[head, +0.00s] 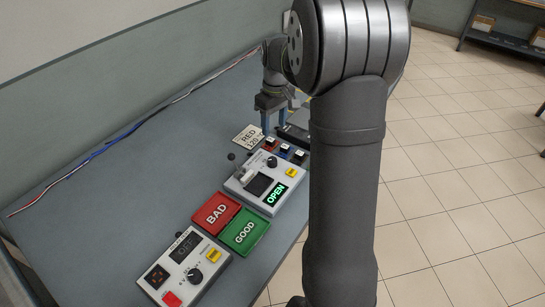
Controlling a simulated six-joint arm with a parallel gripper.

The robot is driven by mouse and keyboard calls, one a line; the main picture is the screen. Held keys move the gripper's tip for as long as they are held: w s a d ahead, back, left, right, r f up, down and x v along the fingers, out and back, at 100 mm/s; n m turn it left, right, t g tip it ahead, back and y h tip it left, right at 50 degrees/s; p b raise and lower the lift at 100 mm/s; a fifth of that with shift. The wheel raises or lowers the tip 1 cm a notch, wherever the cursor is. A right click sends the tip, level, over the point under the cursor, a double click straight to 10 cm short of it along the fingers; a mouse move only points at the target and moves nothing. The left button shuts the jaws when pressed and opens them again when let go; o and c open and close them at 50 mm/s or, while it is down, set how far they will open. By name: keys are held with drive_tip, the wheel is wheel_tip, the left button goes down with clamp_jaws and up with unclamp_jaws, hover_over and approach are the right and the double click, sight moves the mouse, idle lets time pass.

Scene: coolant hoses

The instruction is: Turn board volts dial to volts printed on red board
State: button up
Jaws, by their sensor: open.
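A pale card (248,136) on the bench reads "RED" and what looks like "120"; its smaller print is not legible. My gripper (274,126) has blue fingers and is open, pointing down just right of the card, near small red, blue and black blocks (284,149). The front grey box (186,264) has a black dial (195,275) and a display reading "OFF". The middle grey box (265,183) has a dark knob (272,162) and a green "OPEN" display. The labels beside both dials are too small to read, so I cannot tell which is board volts. My gripper is away from both dials.
A red "BAD" tray (215,213) and a green "GOOD" tray (244,231) lie between the boxes and look empty. Coloured wires (125,135) run along the bench's wall side. The left part of the grey bench (110,220) is clear. My arm hides some of the far right end.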

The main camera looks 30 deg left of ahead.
sight(272, 159)
drive_tip(key=f, duration=1.4)
drive_tip(key=shift+s+f, duration=0.1)
drive_tip(key=shift+s, duration=0.25)
drive_tip(key=c, duration=1)
